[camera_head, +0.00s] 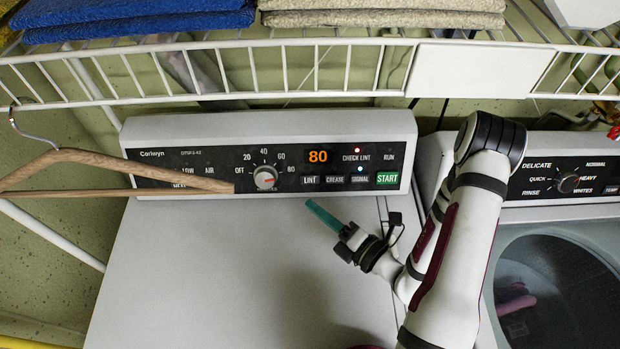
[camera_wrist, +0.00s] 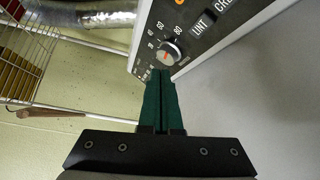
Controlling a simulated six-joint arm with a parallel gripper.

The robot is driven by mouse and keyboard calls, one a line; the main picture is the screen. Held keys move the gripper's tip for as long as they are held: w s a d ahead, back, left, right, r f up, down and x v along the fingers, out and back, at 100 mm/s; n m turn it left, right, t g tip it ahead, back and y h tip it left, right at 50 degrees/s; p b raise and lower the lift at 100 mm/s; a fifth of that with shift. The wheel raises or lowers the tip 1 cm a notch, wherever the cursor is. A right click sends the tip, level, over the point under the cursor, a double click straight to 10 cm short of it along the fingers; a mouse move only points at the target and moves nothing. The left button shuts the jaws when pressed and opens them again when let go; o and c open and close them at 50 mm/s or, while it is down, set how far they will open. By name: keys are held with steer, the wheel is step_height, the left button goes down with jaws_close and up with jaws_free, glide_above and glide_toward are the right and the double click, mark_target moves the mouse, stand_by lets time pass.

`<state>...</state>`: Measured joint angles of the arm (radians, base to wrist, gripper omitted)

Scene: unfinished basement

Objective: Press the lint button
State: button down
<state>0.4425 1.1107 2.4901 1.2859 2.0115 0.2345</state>
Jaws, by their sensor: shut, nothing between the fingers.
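The LINT button (camera_head: 310,180) is a small dark key with white letters on the black dryer panel, left of the CREASE and SIGNAL buttons. In the wrist view the LINT button (camera_wrist: 202,24) shows above and right of my fingers. My gripper (camera_head: 309,204) has green fingers, shut and empty. In the head view the fingertips appear just below the LINT button, but I cannot tell how far they are from the panel. In the wrist view my gripper (camera_wrist: 160,75) has its fingertips just below the timer knob (camera_wrist: 168,53). No contact with the LINT button is visible.
The dryer top (camera_head: 230,270) is bare. A wooden hanger (camera_head: 120,160) covers the panel's left part. A wire shelf (camera_head: 200,75) with folded towels hangs above. The green START button (camera_head: 388,178) sits at the panel's right. A washer (camera_head: 570,260) stands at the right.

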glide_toward(304, 177)
steer(key=x, duration=0.5)
steer(key=shift+s+a+r, duration=0.2)
steer(key=shift+s+a, duration=0.15)
steer(key=shift+w, duration=0.1)
stand_by(1.5)
steer(key=shift+w+f, duration=0.2)
steer(key=shift+w, duration=0.1)
steer(key=shift+w+f, duration=0.2)
steer(key=shift+w, duration=0.2)
stand_by(0.5)
stand_by(0.4)
steer(key=shift+s+r, duration=0.4)
steer(key=shift+s, duration=0.4)
steer(key=shift+s+r, duration=0.35)
steer(key=shift+s, duration=0.4)
steer(key=shift+s+r, duration=0.4)
steer(key=shift+s, duration=0.35)
steer(key=shift+s+r, duration=0.35)
steer(key=shift+s, duration=0.4)
